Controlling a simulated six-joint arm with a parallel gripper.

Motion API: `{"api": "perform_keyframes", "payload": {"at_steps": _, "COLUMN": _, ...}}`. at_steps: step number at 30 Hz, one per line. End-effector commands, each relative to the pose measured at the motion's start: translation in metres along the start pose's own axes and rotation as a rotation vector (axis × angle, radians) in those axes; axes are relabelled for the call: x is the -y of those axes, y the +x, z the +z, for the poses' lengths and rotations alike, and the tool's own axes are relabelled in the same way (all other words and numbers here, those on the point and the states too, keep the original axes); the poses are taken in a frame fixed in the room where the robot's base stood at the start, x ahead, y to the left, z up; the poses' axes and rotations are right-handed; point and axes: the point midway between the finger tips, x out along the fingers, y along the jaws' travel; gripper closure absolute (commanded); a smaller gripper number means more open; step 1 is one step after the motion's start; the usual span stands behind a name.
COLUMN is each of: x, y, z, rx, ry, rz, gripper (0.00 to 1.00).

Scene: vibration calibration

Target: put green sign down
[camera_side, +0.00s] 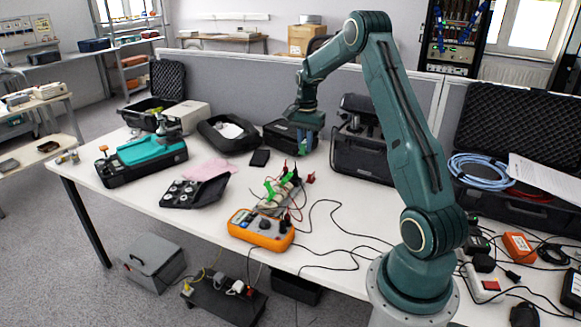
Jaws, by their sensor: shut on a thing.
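My gripper (304,138) points down above the back of the white table (225,215), in front of an open black case. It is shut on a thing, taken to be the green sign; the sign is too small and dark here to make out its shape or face. I cannot tell how far it is above the table. Small green pieces (271,188) show on a pale strip with leads near the middle of the table.
An orange meter (260,229) with black leads stands at the front. A black case of small parts (196,190), a pink sheet (211,169), a black pouch (260,158) and a teal device (145,157) lie to the left. A large black case (362,155) stands to the right.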

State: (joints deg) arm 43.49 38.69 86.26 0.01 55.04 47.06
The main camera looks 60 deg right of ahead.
Motion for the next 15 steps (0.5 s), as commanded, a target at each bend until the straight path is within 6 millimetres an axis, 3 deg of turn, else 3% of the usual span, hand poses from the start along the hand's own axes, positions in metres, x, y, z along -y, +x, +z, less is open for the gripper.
{"api": "perform_keyframes", "payload": {"at_steps": 6, "x": 0.001, "y": 0.000, "z": 0.020, "rx": 0.000, "ry": -0.009, "rz": 0.000, "gripper": 1.00}}
{"api": "perform_keyframes", "payload": {"at_steps": 15, "x": 0.001, "y": 0.005, "z": 0.022, "rx": 0.001, "ry": -0.009, "rz": 0.001, "gripper": 1.00}}
